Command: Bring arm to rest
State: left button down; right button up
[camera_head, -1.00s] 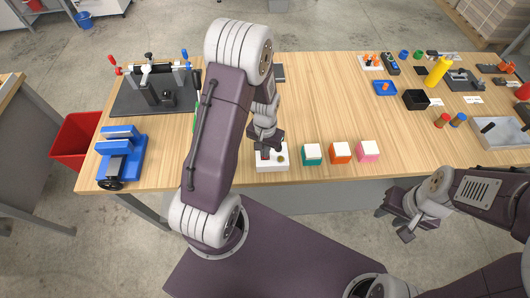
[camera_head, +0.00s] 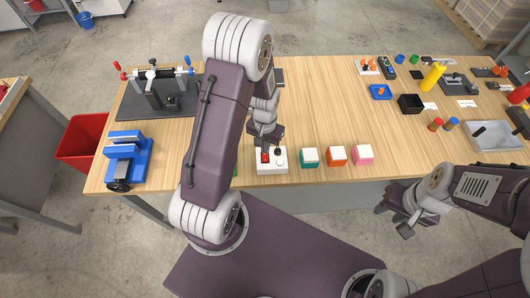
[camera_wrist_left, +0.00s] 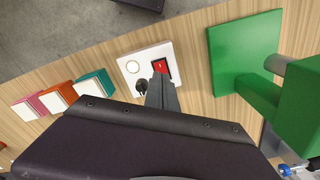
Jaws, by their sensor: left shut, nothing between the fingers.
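My left gripper (camera_head: 272,146) is shut and empty. It hangs over the white control box (camera_head: 272,168) at the table's front edge. The box carries a red switch (camera_head: 265,157) and a dark round knob (camera_head: 278,152). In the left wrist view the shut fingers (camera_wrist_left: 158,75) point at the white box (camera_wrist_left: 132,62), beside its red switch (camera_wrist_left: 161,66); I cannot tell whether they touch it. My right gripper (camera_head: 404,222) is off the table's front edge, over the floor at right. I cannot tell how its jaws stand.
Teal (camera_head: 309,158), orange (camera_head: 336,156) and pink (camera_head: 363,155) white-topped blocks stand right of the box. A green fixture (camera_wrist_left: 245,60) is close to the left gripper. A blue vise (camera_head: 128,157) and a black-based fixture (camera_head: 157,100) stand at left. The table's middle is clear.

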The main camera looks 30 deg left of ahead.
pick_arm(q)
jog(key=shift+r, duration=0.45)
pick_arm(e)
jog(key=shift+r, duration=0.4)
